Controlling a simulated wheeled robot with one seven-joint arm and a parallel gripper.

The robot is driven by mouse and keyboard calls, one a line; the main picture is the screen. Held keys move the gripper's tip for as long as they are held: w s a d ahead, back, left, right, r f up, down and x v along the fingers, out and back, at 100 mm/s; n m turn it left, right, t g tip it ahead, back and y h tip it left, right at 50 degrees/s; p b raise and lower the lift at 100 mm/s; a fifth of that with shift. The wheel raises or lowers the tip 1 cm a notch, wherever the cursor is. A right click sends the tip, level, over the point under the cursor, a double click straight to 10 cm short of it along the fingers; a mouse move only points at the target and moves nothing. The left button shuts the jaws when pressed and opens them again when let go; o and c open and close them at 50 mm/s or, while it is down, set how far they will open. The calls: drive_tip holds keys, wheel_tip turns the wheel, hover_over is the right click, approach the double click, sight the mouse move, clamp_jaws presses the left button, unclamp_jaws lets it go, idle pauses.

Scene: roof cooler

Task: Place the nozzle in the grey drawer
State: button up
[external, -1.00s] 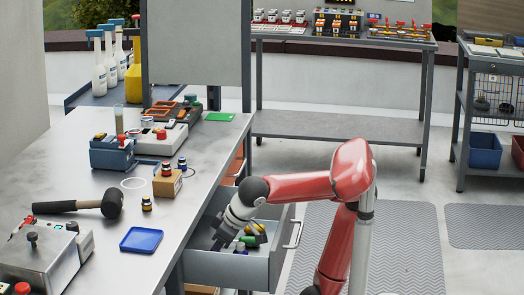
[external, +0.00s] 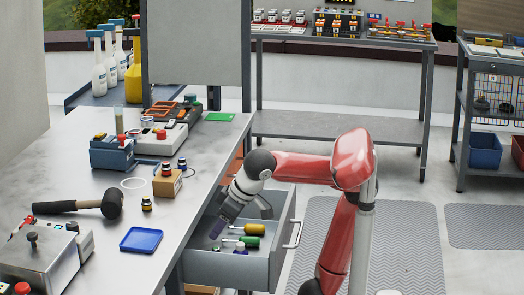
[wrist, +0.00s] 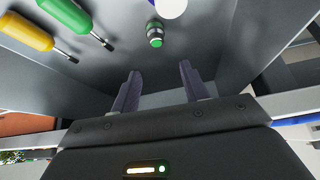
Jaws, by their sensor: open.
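The grey drawer (external: 222,270) is pulled open under the workbench, and its inside walls fill much of the wrist view (wrist: 250,35). My gripper (external: 218,228) points down over its near left part, fingers apart. In the wrist view (wrist: 160,70) the gap between the fingers is empty. A small green-topped piece with a metal collar (wrist: 155,35) lies on the drawer floor ahead of the fingertips, apart from them. A white and blue round piece (wrist: 171,6) is beside it, partly cut off. I cannot tell for sure which is the nozzle.
A yellow-handled (external: 255,229) and a green-handled screwdriver (external: 248,241) lie in the drawer. The workbench (external: 195,190) above holds a blue tray (external: 142,240), a hammer (external: 111,204), a cardboard block (external: 168,186) and a small black and yellow piece (external: 146,203).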

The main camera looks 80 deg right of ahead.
sight(216, 248)
wheel_tip(216, 248, up, 2)
drive_tip(key=shift+r, duration=0.25)
drive_tip(key=f+b, duration=0.1)
drive_tip(key=f, duration=0.2)
drive_tip(key=w+f+b, duration=0.1)
drive_tip(key=f, duration=0.3)
drive_tip(key=f+b, duration=0.1)
drive_tip(key=f, duration=0.2)
drive_tip(key=shift+w+f+b, duration=0.3)
drive_tip(key=shift+f+b, duration=0.05)
drive_tip(key=shift+b, duration=0.05)
wheel_tip(216, 248, up, 4)
drive_tip(key=shift+f+p, duration=0.2)
drive_tip(key=shift+p, duration=0.75)
drive_tip(key=shift+r, duration=0.65)
